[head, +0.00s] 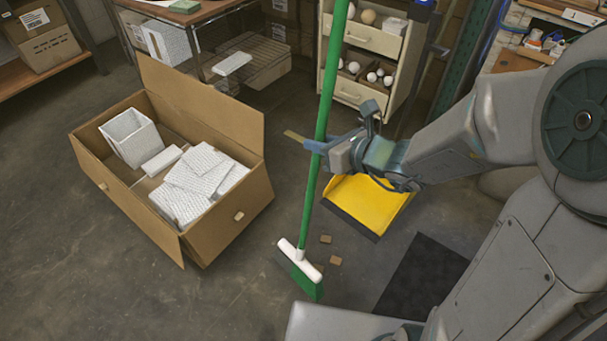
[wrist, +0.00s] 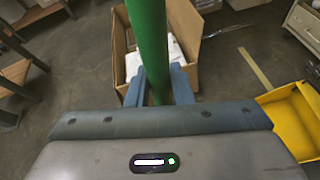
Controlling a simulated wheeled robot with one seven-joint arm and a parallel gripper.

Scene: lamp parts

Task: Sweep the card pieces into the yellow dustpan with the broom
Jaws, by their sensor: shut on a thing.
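The broom (head: 326,100) has a green handle and a white and green head (head: 300,270) low at the floor. My gripper (head: 318,143) is shut on the handle, which stands nearly upright, slightly tilted. In the wrist view the handle (wrist: 150,45) runs between the fingers (wrist: 160,85). The yellow dustpan (head: 368,203) lies on the floor behind and right of the broom head, with a dark front edge; part of it is hidden by my arm. Its yellow corner shows in the wrist view (wrist: 292,118). Small brown card pieces (head: 335,261) (head: 325,239) lie just right of the broom head, outside the dustpan.
A large open cardboard box (head: 225,228) with white packages stands left of the broom. A dark mat (head: 422,275) lies at the right. A drawer cabinet (head: 392,42) and a wire-shelf table (head: 205,18) stand behind. The floor in the left foreground is clear.

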